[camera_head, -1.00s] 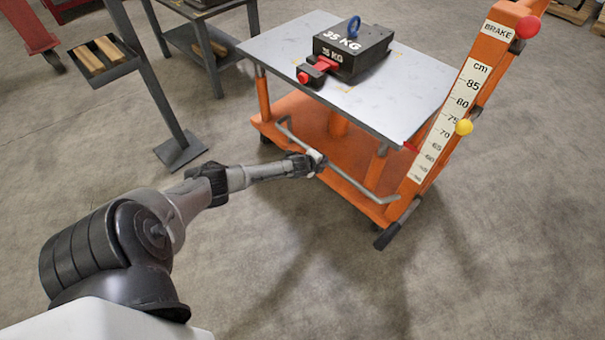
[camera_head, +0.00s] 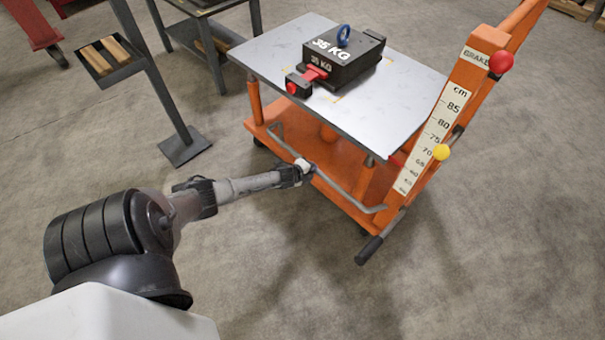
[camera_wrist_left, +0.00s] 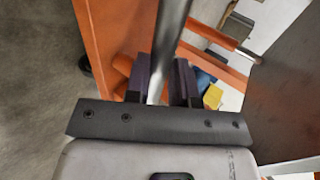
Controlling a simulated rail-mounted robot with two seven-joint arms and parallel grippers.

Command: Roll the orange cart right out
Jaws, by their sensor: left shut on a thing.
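The orange cart (camera_head: 348,177) stands on the floor ahead, with a grey flat top (camera_head: 405,95) and a scale post (camera_head: 440,125) at its right end. A grey bar handle (camera_head: 345,193) runs along its near side. My left gripper (camera_head: 305,167) is shut on this bar near its middle. In the left wrist view the bar (camera_wrist_left: 168,45) passes between the two dark fingers of the gripper (camera_wrist_left: 161,85). A black 35 KG block (camera_head: 345,60) with a blue ring sits on the top, beside a small red and black clamp-like part (camera_head: 305,80). My right gripper does not show.
A grey stand (camera_head: 185,145) with a small tray of wooden blocks (camera_head: 102,58) is at the left. A dark table (camera_head: 205,35) stands close behind the cart's left end. The floor (camera_head: 490,240) is clear in front and to the right.

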